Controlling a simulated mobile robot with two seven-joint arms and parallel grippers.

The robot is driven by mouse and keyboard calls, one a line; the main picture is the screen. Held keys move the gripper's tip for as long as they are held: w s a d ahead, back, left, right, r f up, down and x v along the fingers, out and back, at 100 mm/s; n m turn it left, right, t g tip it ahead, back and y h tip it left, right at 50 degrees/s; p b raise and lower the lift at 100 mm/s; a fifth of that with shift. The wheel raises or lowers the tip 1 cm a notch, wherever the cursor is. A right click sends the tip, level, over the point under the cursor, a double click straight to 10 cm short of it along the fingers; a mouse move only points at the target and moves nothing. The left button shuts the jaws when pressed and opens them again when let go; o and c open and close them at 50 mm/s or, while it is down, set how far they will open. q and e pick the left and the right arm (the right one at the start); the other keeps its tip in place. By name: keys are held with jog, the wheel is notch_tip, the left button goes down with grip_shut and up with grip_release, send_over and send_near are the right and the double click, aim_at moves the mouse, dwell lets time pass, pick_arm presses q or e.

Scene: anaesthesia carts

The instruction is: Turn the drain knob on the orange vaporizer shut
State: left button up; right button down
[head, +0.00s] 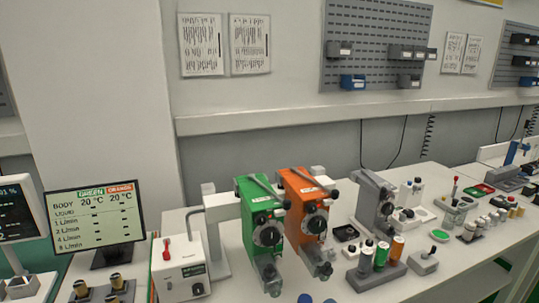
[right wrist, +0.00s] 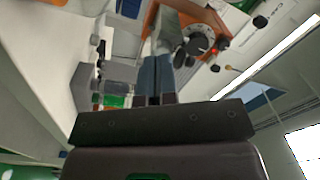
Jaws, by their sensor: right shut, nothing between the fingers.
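The orange vaporizer (head: 303,205) stands on the counter beside the green vaporizer (head: 256,215). It has a dark round dial (head: 316,222) on its front, small black knobs at its right side, and a clear grey lower part (head: 318,262). Which knob is the drain knob, and how it is turned, I cannot tell. In the right wrist view, the orange vaporizer (right wrist: 165,16) and its dial show at the top, tilted. My right gripper (right wrist: 157,60) is shut and empty, its blue-grey fingers pointing toward the vaporizer's lower part; contact is unclear. My left gripper is out of view.
A screen (head: 95,215) listing green and orange temperatures stands at the left, next to a white box with a red lever (head: 180,268). A grey unit (head: 374,205) and a rack of bottles (head: 377,277) stand right of the orange vaporizer.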

aim_at(324, 276)
pick_arm(q)
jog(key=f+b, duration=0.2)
jog(key=b, duration=0.1)
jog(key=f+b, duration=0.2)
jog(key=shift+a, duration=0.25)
pick_arm(e)
jog(key=w+d+n, duration=0.1)
jog(key=w+n, duration=0.5)
jog(key=n, duration=0.5)
jog(key=shift+w, duration=0.15)
